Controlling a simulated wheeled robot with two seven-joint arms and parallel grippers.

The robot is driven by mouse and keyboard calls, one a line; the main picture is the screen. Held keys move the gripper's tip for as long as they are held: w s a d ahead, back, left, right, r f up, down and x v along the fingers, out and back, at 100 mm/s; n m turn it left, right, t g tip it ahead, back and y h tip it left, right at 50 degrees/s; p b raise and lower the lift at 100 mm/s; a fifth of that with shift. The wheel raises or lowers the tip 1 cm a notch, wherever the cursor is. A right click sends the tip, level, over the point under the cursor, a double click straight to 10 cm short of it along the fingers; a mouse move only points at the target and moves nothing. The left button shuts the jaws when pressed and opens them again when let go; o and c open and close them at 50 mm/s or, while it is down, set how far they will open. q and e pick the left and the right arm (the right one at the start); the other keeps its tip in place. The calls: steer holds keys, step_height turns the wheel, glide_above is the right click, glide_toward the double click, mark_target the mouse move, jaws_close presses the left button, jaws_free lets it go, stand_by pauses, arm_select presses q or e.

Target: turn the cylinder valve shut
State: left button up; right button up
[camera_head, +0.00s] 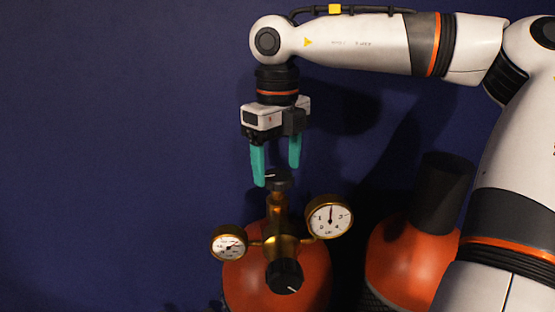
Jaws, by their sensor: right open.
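An orange gas cylinder (240,285) stands at the bottom centre with a brass valve and regulator body (279,225) on top. The dark valve knob (281,183) sits at the top of the brass stem. My right gripper (275,174) points down just above this knob, its two teal fingers apart and empty. The left finger's tip is about level with the knob in the picture; I cannot tell whether it touches. My left gripper is not in view.
A small gauge (229,244) sticks out left and a larger gauge (329,217) right of the brass body. A black front knob (284,276) faces me. A second orange cylinder (400,260) with a dark cap (441,192) stands to the right. The left side before the dark blue wall (110,140) is clear.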

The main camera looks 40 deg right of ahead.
steer(key=shift+s+a+f, duration=0.1)
steer(key=shift+s+f, duration=0.05)
steer(key=shift+f, duration=0.35)
steer(key=c, duration=1)
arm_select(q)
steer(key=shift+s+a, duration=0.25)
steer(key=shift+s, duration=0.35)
arm_select(e)
steer(key=shift+o, duration=0.2)
